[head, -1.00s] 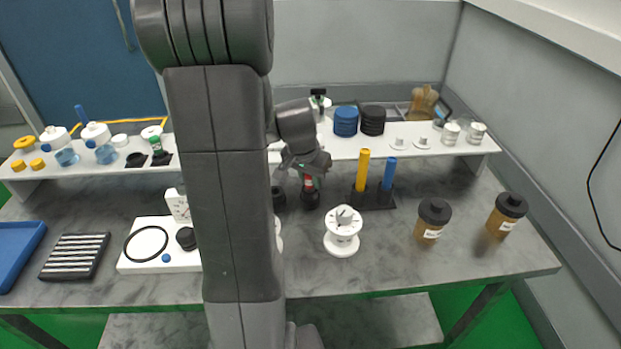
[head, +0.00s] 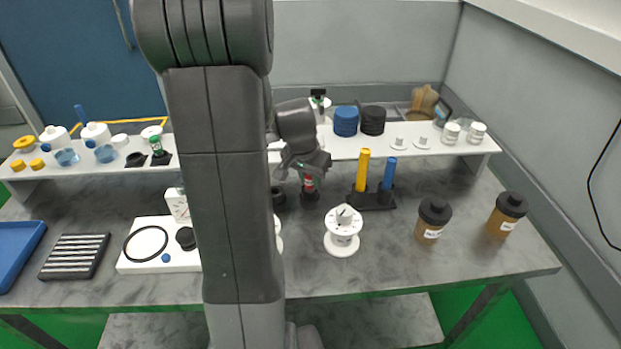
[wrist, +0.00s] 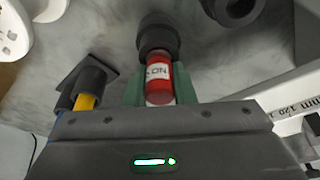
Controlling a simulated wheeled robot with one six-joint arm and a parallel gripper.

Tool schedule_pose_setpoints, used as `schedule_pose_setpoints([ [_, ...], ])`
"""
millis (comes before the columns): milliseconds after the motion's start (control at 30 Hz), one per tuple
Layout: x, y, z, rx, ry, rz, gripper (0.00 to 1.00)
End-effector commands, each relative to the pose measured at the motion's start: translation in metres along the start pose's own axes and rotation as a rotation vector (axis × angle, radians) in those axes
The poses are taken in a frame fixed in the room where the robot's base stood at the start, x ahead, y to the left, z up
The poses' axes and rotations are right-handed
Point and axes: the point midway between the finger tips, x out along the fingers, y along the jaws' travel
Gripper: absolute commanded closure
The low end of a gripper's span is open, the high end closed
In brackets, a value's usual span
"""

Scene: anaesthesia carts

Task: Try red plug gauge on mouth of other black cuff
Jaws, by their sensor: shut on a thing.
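The red plug gauge (wrist: 157,72), with a white label, is held between the green fingers of my gripper (wrist: 159,88) in the wrist view. Its far end meets the mouth of a black cuff (wrist: 158,36). I cannot tell how far it goes in. In the head view my gripper (head: 305,167) hangs over the red gauge (head: 309,182), which is right above this upright black cuff (head: 309,197) on the table. The other black cuff (head: 279,197) stands just left of it, partly hidden by my arm; it also shows in the wrist view (wrist: 236,8).
A black stand with yellow (head: 362,170) and blue (head: 388,175) plugs stands close on the right. A white spool-shaped fixture (head: 342,240) stands in front. A white shelf (head: 440,150) runs behind. Two brown jars (head: 431,226) (head: 504,220) stand at the right.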

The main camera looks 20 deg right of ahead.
Motion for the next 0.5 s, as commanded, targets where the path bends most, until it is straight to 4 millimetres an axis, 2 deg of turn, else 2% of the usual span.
schedule_pose_setpoints([
  [500, -0.0026, 0.0005, 0.0003, 0.0, -0.004, 0.002, 0.97],
])
